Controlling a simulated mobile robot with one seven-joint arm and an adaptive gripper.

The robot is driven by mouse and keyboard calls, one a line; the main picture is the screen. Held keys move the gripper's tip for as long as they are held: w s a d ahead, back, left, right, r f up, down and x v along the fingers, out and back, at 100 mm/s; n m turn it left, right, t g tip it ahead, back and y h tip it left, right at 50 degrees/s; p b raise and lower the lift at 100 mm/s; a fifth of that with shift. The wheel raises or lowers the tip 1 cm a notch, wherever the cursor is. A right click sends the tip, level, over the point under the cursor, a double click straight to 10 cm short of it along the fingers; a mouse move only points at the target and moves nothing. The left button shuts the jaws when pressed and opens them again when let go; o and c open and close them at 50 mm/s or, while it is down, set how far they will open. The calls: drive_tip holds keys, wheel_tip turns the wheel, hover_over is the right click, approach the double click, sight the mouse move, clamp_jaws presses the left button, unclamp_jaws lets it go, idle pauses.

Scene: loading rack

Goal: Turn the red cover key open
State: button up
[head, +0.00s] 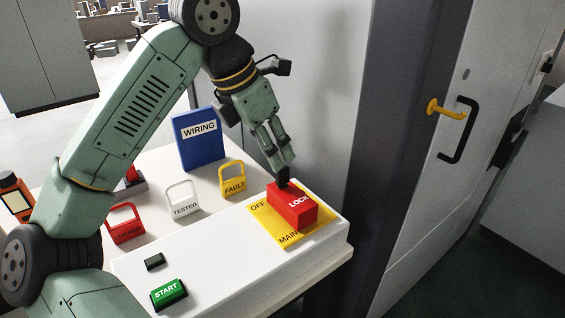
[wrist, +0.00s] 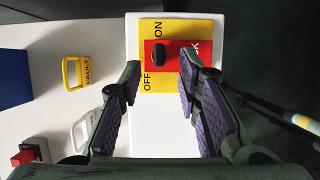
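The red cover (head: 296,212), marked LOCK, sits on a yellow plate (head: 262,226) lettered OFF and MAIN. In the wrist view the red cover (wrist: 178,64) lies ahead of the fingers. A black key (wrist: 158,54) stands on it, and in the head view the key (head: 283,176) shows just below the fingertips. My gripper (head: 281,162) points down over the cover. In the wrist view my gripper (wrist: 158,80) is open and empty, with one finger on each side of the key's line. I see no finger touching the key.
A white box (head: 200,258) carries the plate and a green START button (head: 168,293). Red, white and yellow (head: 232,178) tags and a blue WIRING binder (head: 198,138) stand behind it. A grey cabinet door with a black handle (head: 459,130) is at right.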

sight(283, 176)
drive_tip(key=p+x, duration=0.1)
drive_tip(key=x, duration=0.5)
drive_tip(key=shift+w+d, duration=0.1)
drive_tip(key=shift+w, duration=0.05)
clamp_jaws()
idle(0.4)
